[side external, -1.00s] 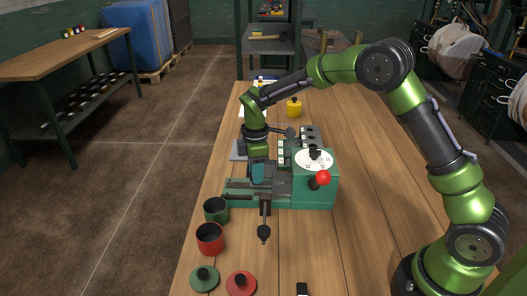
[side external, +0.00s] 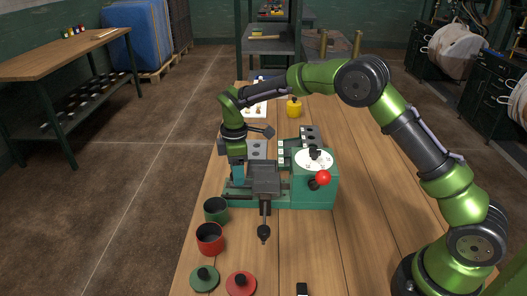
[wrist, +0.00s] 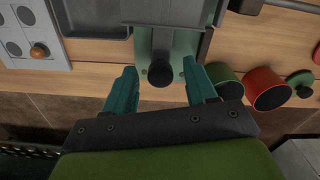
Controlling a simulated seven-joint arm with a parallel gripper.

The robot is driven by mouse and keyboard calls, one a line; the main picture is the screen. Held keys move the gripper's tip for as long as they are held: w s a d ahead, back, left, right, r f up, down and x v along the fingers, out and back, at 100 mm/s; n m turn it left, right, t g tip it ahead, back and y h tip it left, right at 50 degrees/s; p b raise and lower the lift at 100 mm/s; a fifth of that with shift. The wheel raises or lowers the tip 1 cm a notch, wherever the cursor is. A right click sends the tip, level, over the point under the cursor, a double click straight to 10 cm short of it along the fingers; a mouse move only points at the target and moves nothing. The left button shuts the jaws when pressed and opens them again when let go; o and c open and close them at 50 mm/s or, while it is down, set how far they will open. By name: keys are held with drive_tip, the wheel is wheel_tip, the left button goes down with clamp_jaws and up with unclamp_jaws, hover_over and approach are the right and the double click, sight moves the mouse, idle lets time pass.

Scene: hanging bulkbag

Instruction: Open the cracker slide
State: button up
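The cracker is a green machine (side external: 315,190) with a white dial, a red ball knob and a dark grey slide block (side external: 264,177) at its left part. In the wrist view a round black knob (wrist: 160,73) stands at the end of a grey and green slide part (wrist: 175,42). My gripper (wrist: 158,84) is open, with one teal finger on each side of the knob and visible gaps to it. In the side view my gripper (side external: 238,176) points down at the machine's left end, and the knob is hidden there.
A green cup (side external: 216,211), a red cup (side external: 209,240), a green lid (side external: 204,278) and a red lid (side external: 241,284) are in front. A black-tipped lever (side external: 264,232) sticks out toward them. A yellow pot (side external: 294,108) stands behind.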

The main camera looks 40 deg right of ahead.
drive_tip(key=shift+r, duration=0.1)
wheel_tip(320, 180, up, 17)
idle(0.5)
drive_tip(key=s+d+m+t+y, duration=0.1)
drive_tip(key=s+d+m+t, duration=0.1)
drive_tip(key=s+m, duration=0.6)
drive_tip(key=s+d+r+m+t+y, duration=0.1)
drive_tip(key=s+d+m+t, duration=0.2)
drive_tip(key=s, duration=1.8)
drive_tip(key=m+t, duration=0.2)
drive_tip(key=m, duration=0.3)
drive_tip(key=shift+d+r, duration=0.2)
